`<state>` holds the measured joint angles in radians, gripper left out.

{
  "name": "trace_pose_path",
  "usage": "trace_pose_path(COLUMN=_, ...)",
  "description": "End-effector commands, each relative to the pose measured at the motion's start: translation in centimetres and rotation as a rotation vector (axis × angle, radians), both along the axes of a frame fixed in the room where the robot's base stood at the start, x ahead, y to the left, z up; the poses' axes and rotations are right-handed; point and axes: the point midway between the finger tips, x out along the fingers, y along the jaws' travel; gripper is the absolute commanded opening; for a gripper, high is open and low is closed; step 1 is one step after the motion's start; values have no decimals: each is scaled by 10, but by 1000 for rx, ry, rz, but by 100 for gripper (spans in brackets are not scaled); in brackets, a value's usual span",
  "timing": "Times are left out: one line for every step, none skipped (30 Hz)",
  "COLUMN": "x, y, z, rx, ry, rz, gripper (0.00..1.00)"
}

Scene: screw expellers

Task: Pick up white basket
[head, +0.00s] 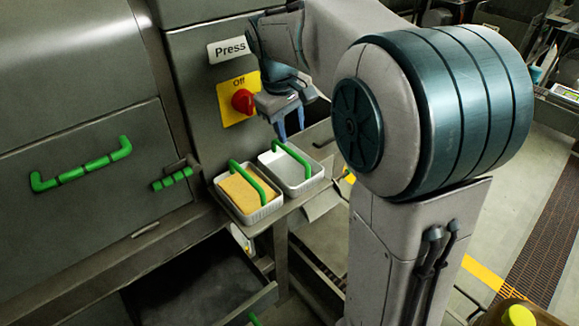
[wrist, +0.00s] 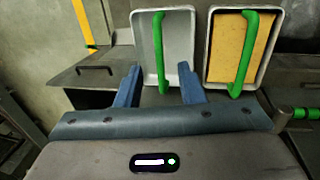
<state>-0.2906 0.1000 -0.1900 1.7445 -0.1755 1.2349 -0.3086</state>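Two white baskets with green handles stand side by side on a small metal shelf (head: 282,212). The right one in the head view is an empty white basket (head: 312,184); in the wrist view the empty basket (wrist: 180,50) is straight ahead, its handle upright in the picture. The other white basket (head: 249,217) holds a yellow-orange block or filling (head: 240,192); it is on the right in the wrist view (wrist: 209,75). My gripper (head: 290,131) is above and behind the empty basket. In the wrist view its blue fingers (wrist: 158,85) are apart with the green handle (wrist: 160,50) between them in the picture, not visibly touching.
A grey machine wall labelled Press (head: 230,49) with a red switch (head: 243,101) on a yellow plate stands right behind the baskets. Green handles (head: 82,165) stick out from the machine at the left. Open floor lies to the right.

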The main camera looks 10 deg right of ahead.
Motion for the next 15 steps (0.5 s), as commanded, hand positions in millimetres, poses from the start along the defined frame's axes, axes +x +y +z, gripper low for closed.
trace_pose_path(x=0, y=-2, z=-11, rx=0, ry=4, rz=-1, gripper=35)
trace_pose_path(x=1, y=-3, z=-17, rx=0, ry=4, rz=-1, gripper=35)
trace_pose_path(x=1, y=-5, z=-24, rx=0, ry=4, rz=-1, gripper=35)
trace_pose_path(x=2, y=-6, z=-29, rx=0, ry=3, rz=-2, gripper=35)
trace_pose_path(x=2, y=-7, z=-34, rx=0, ry=4, rz=-2, gripper=35)
trace_pose_path(x=3, y=-8, z=-39, rx=0, ry=3, rz=-2, gripper=35)
trace_pose_path(x=3, y=-8, z=-42, rx=0, ry=2, rz=-1, gripper=35)
trace_pose_path(x=3, y=-9, z=-45, rx=0, ry=2, rz=-1, gripper=35)
trace_pose_path(x=3, y=-9, z=-48, rx=1, ry=1, rz=-1, gripper=35)
trace_pose_path(x=4, y=-9, z=-50, rx=1, ry=0, rz=-1, gripper=35)
trace_pose_path(x=4, y=-10, z=-51, rx=1, ry=0, rz=-1, gripper=35)
trace_pose_path(x=3, y=-10, z=-53, rx=1, ry=0, rz=-1, gripper=35)
trace_pose_path(x=3, y=-11, z=-55, rx=1, ry=1, rz=-1, gripper=35)
trace_pose_path(x=3, y=-12, z=-58, rx=1, ry=1, rz=-1, gripper=35)
trace_pose_path(x=1, y=-14, z=-63, rx=1, ry=3, rz=-2, gripper=35)
